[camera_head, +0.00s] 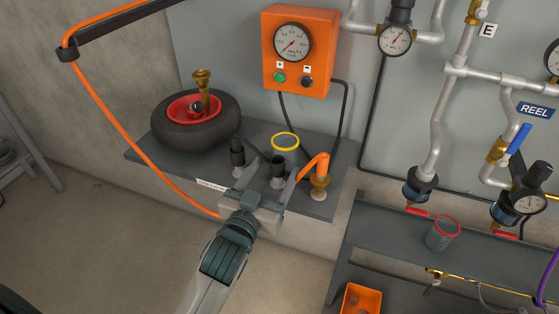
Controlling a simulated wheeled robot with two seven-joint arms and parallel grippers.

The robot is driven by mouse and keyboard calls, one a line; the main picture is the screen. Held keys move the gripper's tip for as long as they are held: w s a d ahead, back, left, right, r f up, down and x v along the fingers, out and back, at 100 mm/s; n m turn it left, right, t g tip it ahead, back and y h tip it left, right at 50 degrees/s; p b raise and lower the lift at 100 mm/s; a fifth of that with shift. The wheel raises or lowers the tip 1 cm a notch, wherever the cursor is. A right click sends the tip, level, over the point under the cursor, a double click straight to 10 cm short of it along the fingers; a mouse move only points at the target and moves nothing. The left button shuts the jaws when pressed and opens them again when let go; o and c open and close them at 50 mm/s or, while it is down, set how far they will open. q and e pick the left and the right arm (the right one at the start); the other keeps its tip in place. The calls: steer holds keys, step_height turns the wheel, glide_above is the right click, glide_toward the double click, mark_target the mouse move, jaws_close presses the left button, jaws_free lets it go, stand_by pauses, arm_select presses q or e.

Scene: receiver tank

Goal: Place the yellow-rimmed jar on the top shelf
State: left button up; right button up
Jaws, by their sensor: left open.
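The yellow-rimmed jar (285,143) is clear, with a bright yellow ring at its mouth. It stands upright on the dark grey ledge (320,205) near the wall, below the orange gauge box. The jar appears beyond the fingertips; I cannot tell the exact gap. A long grey shelf (385,225) runs along the wall at the right, above a lower level. My right gripper is not in view.
A tire (170,130) lies at the left of the ledge. A red-rimmed jar (441,234) stands on the grey shelf, under red-handled valves. An orange bin (360,299) is below.

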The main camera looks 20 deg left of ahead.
arm_select(q)
steer(key=s, duration=0.3)
steer(key=shift+s, duration=0.25)
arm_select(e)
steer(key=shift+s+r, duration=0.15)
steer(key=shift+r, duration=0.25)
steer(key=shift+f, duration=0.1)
arm_select(q)
steer(key=shift+o, duration=0.5)
steer(key=shift+s+f+p, duration=0.1)
steer(key=shift+s+p, duration=0.25)
steer(key=shift+p, duration=0.45)
steer(key=s+p, duration=0.1)
steer(key=s+f+p, duration=0.1)
steer(key=s+p, duration=0.1)
steer(key=s+f+p, duration=0.1)
steer(key=p, duration=0.1)
steer(key=shift+s+a+f, duration=0.1)
steer(key=shift+s+f, duration=0.05)
steer(key=shift+s, duration=0.2)
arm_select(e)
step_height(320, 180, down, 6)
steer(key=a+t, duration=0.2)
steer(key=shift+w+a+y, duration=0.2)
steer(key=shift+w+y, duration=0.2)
